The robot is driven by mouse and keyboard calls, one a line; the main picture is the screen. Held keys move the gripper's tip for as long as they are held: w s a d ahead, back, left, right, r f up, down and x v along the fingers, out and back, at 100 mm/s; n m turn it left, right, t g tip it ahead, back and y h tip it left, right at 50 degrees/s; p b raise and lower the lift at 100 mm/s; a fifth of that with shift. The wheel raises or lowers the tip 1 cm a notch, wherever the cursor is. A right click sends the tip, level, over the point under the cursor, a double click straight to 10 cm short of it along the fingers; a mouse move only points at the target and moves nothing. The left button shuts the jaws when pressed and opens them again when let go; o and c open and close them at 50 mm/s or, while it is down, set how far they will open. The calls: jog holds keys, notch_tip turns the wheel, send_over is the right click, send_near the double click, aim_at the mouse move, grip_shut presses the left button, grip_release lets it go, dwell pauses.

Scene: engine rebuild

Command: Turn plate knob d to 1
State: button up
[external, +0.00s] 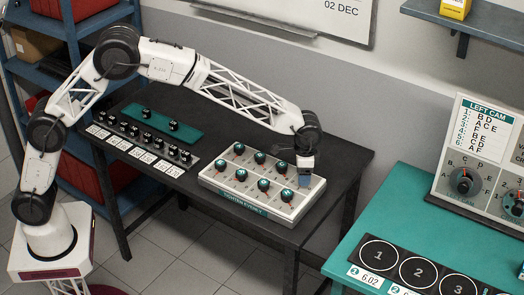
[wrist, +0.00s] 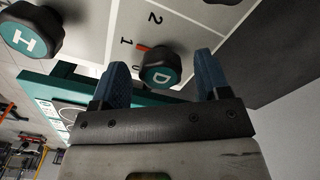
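Plate knob D (wrist: 160,75) is a black knob with a teal cap lettered D. It shows in the wrist view on the pale plate (wrist: 200,14). Its red mark lies on the side facing the printed 1; I cannot tell whether it lines up exactly. The labels 0 and 2 are also visible around it. My gripper (wrist: 162,61) is open, with one blue finger on each side of knob D; contact is unclear. In the external view my gripper (external: 305,182) is over the right end of the plate (external: 215,184), and knob D cannot be made out there.
Knob H (wrist: 30,30) is left of knob D in the wrist view. Several other teal-capped knobs cover the plate in the external view. A black board of small knobs (external: 150,137) stands left of it. A teal table (external: 400,215) stands to the right.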

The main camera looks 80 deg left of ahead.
jog(key=shift+r, duration=0.1)
jog(key=shift+r, duration=3.8)
